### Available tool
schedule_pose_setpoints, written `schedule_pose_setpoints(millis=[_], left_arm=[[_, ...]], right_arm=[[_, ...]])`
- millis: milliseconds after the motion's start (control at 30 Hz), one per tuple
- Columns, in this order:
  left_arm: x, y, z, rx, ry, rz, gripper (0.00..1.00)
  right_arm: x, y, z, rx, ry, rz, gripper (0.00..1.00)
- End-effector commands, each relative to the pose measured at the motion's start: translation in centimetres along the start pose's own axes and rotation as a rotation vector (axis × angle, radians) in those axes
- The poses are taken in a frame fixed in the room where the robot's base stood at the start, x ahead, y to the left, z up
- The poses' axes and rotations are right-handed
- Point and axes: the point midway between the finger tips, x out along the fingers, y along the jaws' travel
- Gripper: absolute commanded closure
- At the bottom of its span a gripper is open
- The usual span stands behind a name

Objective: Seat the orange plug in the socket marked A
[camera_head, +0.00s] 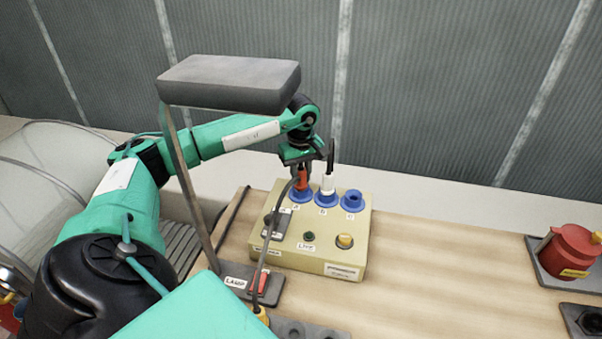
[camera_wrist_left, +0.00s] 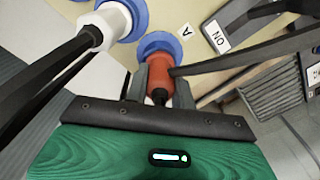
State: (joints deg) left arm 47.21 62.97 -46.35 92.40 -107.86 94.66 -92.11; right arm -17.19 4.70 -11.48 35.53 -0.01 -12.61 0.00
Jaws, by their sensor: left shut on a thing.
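The orange plug (camera_head: 302,180) is at the blue socket marked A (camera_head: 301,196), the left of three sockets on the beige box. My left gripper (camera_head: 300,168) is shut on the plug from above. In the left wrist view the orange plug (camera_wrist_left: 160,75) sits between my fingers (camera_wrist_left: 158,85), upright against the blue ring of socket A (camera_wrist_left: 160,43), with the A label beside it. I cannot tell how deep it is in the socket. A dark cable runs from the plug. My right gripper is not in view.
A white plug (camera_head: 327,183) with a black cable stands in socket B, just right of my gripper. Socket C (camera_head: 354,201) is empty. The lamp (camera_head: 228,82) stands in front left. A red container (camera_head: 570,250) is far right; the bench between is clear.

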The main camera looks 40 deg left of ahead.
Motion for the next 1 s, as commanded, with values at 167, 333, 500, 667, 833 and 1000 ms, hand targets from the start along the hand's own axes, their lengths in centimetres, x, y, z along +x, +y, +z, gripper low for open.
schedule_pose_setpoints(millis=[167, 333, 500, 667, 833, 1000], left_arm=[[0.0, 0.0, 0.0, 0.0, 0.0, 0.0, 1.0], [0.0, 0.0, 0.0, 0.0, 0.0, 0.0, 0.59], [0.0, 0.0, 0.0, 0.0, 0.0, 0.0, 0.5], [0.0, 0.0, 0.0, 0.0, 0.0, 0.0, 0.5], [-1.2, 0.1, 0.0, 0.0, 0.001, 0.003, 0.5], [-4.5, 0.1, -0.1, 0.0, 0.002, 0.006, 0.5]], right_arm=[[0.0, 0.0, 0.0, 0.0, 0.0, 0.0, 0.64], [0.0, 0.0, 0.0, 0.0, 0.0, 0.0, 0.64], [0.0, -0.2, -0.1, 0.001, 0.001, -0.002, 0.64], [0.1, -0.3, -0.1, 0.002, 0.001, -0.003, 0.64], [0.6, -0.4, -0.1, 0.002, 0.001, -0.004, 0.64], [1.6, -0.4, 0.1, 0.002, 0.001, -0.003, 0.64]])
